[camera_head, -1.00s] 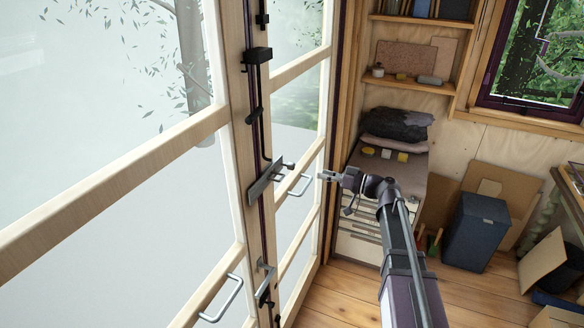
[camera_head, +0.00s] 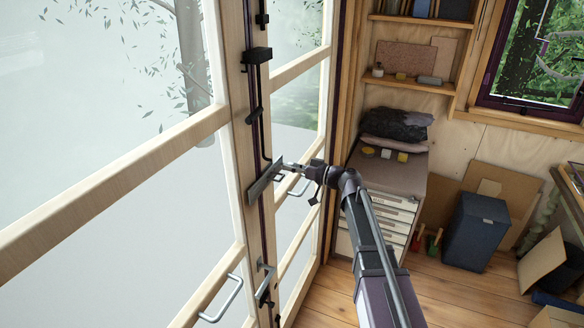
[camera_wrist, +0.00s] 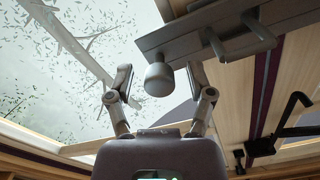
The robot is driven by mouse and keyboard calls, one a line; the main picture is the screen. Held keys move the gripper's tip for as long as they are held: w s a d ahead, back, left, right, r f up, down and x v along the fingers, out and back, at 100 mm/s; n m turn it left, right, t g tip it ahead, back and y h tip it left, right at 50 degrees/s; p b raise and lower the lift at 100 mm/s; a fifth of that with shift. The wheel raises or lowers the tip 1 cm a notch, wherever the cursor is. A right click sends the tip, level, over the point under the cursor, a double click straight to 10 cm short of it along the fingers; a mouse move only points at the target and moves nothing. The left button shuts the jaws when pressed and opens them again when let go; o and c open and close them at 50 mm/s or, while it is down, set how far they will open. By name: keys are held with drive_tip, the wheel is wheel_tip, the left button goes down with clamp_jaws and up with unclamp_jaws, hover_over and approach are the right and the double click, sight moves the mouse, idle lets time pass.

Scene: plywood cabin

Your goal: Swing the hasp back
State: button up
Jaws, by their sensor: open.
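The hasp (camera_head: 262,184) is a grey metal plate across the seam of the glazed doors. In the wrist view the hasp plate (camera_wrist: 185,28) crosses the upper right, with a staple-like loop on it. A rounded grey knob (camera_wrist: 159,80) hangs on a stem from the plate. My gripper (camera_head: 290,167) is at the hasp's right end. In the wrist view my gripper (camera_wrist: 158,88) is open, with one finger on each side of the knob. The fingers look apart from the knob; I cannot tell the exact depth.
Another handle (camera_head: 222,300) is lower on the left door. A black latch rod (camera_head: 262,130) runs along the seam. A drawer cabinet (camera_head: 385,205) stands behind my arm.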

drive_tip(key=shift+c, duration=0.2)
clamp_jaws()
